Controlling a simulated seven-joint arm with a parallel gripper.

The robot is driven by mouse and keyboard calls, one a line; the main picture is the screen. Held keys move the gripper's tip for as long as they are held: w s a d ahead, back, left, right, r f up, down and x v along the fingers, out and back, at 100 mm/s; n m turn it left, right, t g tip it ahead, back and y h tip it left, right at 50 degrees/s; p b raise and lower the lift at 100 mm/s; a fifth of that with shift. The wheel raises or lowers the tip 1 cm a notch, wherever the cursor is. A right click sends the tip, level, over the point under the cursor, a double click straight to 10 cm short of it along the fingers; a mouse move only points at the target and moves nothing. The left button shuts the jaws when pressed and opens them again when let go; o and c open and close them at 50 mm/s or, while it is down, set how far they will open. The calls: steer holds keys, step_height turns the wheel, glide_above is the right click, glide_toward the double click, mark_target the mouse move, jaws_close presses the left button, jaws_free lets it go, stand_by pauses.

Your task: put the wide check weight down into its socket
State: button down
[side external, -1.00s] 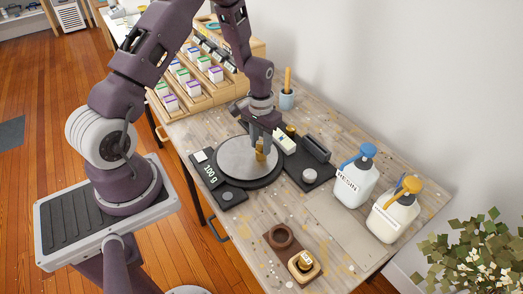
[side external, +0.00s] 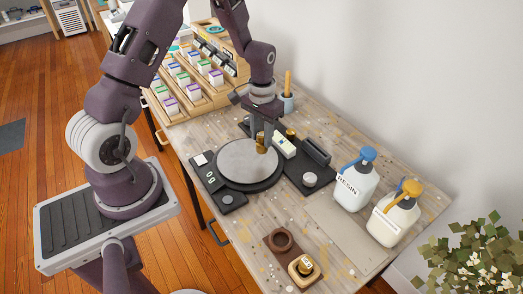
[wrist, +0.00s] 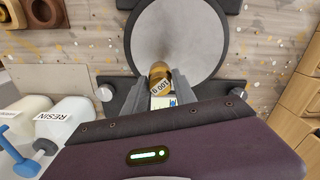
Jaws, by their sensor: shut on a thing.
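The wide check weight (side external: 261,143) is a brass cylinder. In the wrist view its white 100 g label shows on the weight (wrist: 160,84). My gripper (side external: 268,136) is shut on it and holds it just over the far part of the round scale pan (side external: 243,160). The wooden block (side external: 291,259) lies at the front of the bench. Its round socket (side external: 282,238) is empty, and another brass weight (side external: 305,266) stands in the other seat. In the wrist view the socket (wrist: 43,10) shows at the upper left.
Resin bottles (side external: 355,185) (side external: 395,217) stand at the right. Bench between scale and wooden block is mostly clear.

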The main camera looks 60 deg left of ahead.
steer(key=s+d+m, duration=0.1)
steer(key=s+d, duration=0.4)
steer(key=d, duration=0.7)
steer(key=s+d+m, duration=0.2)
steer(key=s+d, duration=0.3)
steer(key=d, duration=0.7)
steer(key=shift+f, duration=0.45)
steer(key=shift+f, duration=2.15)
steer(key=shift+f, duration=1.15)
steer(key=c, duration=0.9)
jaws_free()
